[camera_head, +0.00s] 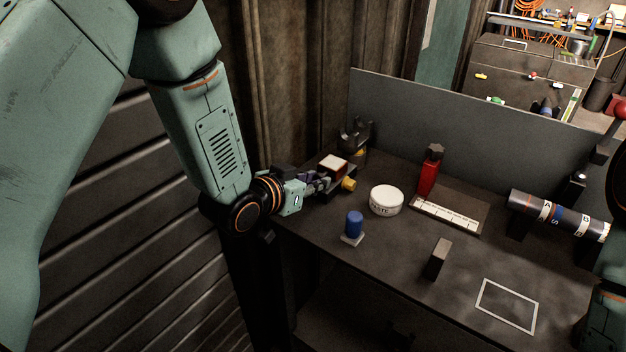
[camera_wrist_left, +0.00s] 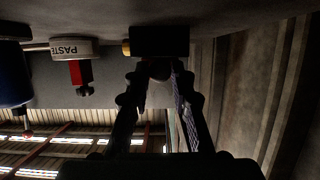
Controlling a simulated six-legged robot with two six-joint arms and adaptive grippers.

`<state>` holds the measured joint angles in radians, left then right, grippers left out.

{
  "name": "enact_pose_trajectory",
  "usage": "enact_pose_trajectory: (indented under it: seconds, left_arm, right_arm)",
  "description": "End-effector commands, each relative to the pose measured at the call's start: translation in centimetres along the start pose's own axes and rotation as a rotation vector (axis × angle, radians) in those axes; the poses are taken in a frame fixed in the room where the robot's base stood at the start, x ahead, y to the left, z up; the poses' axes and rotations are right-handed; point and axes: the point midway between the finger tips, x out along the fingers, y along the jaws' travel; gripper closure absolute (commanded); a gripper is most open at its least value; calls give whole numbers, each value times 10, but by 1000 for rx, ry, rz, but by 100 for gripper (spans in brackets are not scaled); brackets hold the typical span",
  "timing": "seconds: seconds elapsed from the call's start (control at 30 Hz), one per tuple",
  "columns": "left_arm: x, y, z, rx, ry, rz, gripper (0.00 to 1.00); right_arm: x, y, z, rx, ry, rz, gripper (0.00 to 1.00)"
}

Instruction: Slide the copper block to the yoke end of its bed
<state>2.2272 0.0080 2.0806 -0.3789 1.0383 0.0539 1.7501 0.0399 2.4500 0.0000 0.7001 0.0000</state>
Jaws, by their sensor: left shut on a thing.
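The copper block (camera_head: 333,163), reddish-brown with a pale top, sits at the far left of the bench. The dark forked yoke (camera_head: 356,133) stands just behind it. A dark bed shows in the left wrist view (camera_wrist_left: 160,40), seen upside down, with a yellow knob (camera_head: 349,184) at its side. My left gripper (camera_head: 327,181) reaches in from the left at the block's near side. In the left wrist view its fingers (camera_wrist_left: 160,74) close on a small reddish part, probably the copper block. The fingers hide much of the grip. My right gripper is out of view.
A blue-capped piece (camera_head: 354,224) is nearer. A grey block (camera_head: 438,258), a white outlined square (camera_head: 507,305) and a banded shaft (camera_head: 558,214) lie further right. A grey panel backs the bench.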

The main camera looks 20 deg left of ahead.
Motion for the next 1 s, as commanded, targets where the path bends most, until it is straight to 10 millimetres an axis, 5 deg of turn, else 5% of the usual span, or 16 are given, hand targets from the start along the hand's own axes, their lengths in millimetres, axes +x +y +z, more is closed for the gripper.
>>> enact_pose_trajectory:
  seconds: [0.73,0.77,1.0]
  left_arm:
    - [25,0,-14,2,9,0,100]
    - [25,0,-14,2,9,0,75]
    - [24,0,-12,1,5,0,54]
  right_arm:
    - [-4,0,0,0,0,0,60]
    - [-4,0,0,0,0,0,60]
    - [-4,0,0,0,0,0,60]
